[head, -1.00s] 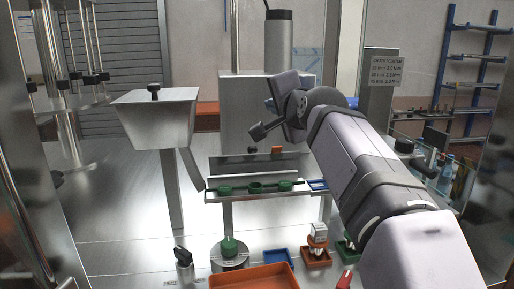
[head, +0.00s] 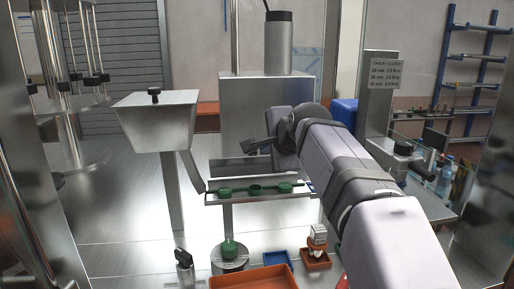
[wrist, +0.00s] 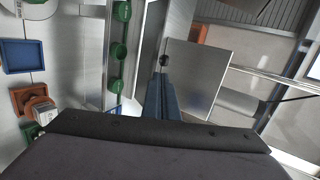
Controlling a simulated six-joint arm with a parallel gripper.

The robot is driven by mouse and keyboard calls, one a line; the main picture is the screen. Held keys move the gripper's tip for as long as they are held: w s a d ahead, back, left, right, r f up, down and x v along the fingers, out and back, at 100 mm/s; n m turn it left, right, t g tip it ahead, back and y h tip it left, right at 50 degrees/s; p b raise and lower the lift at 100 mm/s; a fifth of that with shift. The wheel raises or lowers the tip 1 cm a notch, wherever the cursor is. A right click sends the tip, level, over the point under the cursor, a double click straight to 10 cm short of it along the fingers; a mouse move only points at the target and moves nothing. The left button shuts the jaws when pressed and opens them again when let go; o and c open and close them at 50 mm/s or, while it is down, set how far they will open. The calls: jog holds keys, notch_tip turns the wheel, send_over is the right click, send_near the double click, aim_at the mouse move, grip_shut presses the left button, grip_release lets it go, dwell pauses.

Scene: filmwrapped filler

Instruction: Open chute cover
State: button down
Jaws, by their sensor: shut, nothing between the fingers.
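A steel hopper (head: 157,123) stands at the left in the head view, with a black knob (head: 154,92) on its flat closed top. A narrow steel chute slopes from its side to the rail. My gripper (head: 246,145) is shut and empty, above the back of the rail and right of the hopper, apart from it. In the wrist view my fingers (wrist: 160,80) point towards a small dark round knob (wrist: 163,60) beside a flat steel panel (wrist: 198,78). I cannot tell whether the fingers touch this knob. The frames do not label which part is the chute cover.
A steel rail (head: 215,200) with green round parts (head: 255,190) runs below my gripper. A blue tray (head: 277,259), an orange tray (head: 252,279) and a small brown holder (head: 316,258) lie in front. A steel cabinet (head: 240,100) stands behind.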

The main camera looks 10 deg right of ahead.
aim_at(256, 157)
jog(key=p+x, duration=0.3)
jog(key=x, duration=0.6)
jog(key=shift+w+r+p, duration=0.25)
jog(key=shift+w+p, duration=0.05)
jog(key=shift+w, duration=0.2)
jog(key=shift+a, duration=0.1)
jog(key=shift+r+p, duration=0.15)
jog(key=shift+p, duration=0.15)
jog(key=w+r+g+p, duration=0.1)
jog(key=w+p, duration=0.1)
jog(key=p, duration=0.6)
jog(key=shift+r+g, duration=0.1)
jog(key=shift+g, duration=0.2)
jog(key=w+p, duration=0.1)
jog(key=p, duration=0.1)
jog(key=shift+w+r+p, duration=0.15)
jog(key=shift+w+p, duration=0.05)
jog(key=shift+p, duration=0.1)
jog(key=shift+w+p, duration=0.6)
jog(key=shift+w, duration=0.1)
jog(key=shift+s, duration=0.1)
